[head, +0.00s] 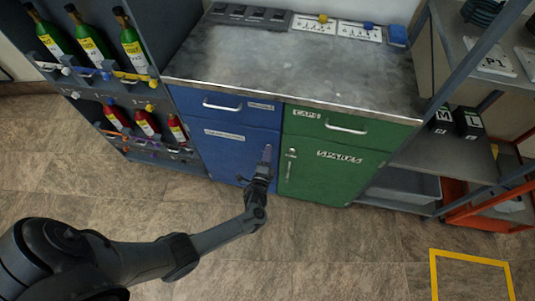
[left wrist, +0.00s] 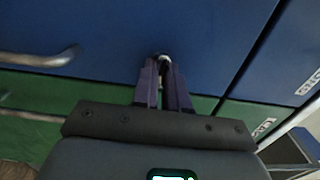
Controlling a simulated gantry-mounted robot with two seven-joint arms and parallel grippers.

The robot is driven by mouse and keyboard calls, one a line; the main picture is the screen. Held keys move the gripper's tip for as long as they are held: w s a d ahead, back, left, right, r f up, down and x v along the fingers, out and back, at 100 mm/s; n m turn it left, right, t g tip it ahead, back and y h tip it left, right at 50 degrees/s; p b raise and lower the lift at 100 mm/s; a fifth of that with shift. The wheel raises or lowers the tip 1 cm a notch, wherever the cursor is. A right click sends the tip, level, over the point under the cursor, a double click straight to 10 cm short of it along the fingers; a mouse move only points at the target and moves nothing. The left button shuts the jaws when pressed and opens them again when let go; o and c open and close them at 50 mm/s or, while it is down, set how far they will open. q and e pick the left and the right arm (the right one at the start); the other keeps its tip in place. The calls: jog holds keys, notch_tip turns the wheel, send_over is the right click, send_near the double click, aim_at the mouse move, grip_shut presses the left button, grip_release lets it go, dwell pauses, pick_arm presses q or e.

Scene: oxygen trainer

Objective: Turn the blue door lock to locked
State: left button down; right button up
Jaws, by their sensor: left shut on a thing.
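The blue door (head: 222,155) is closed, low on the left side of the cabinet under the metal worktop. My left gripper (head: 267,153) is at the right edge of this door, with its arm reaching up from the lower left. In the left wrist view, the two purple fingers of my left gripper (left wrist: 163,80) close on the small silver and dark lock (left wrist: 163,62) on a blue panel. The fingers hide most of the lock, so I cannot tell which way it is turned. My right gripper is not in view.
The green door (head: 325,170), with its own lock (head: 291,153), stands just right of my left gripper. Blue (head: 222,105) and green (head: 330,123) drawers with bar handles sit above. A bottle rack (head: 100,75) stands at the left. The floor in front is clear.

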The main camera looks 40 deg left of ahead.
pick_arm(q)
jog(key=c, duration=1.2)
grip_release()
jog(key=shift+o, duration=0.2)
jog(key=shift+s, duration=0.1)
jog(key=p+v, duration=0.3)
jog(key=v, duration=0.7)
jog(key=shift+s+d, duration=0.25)
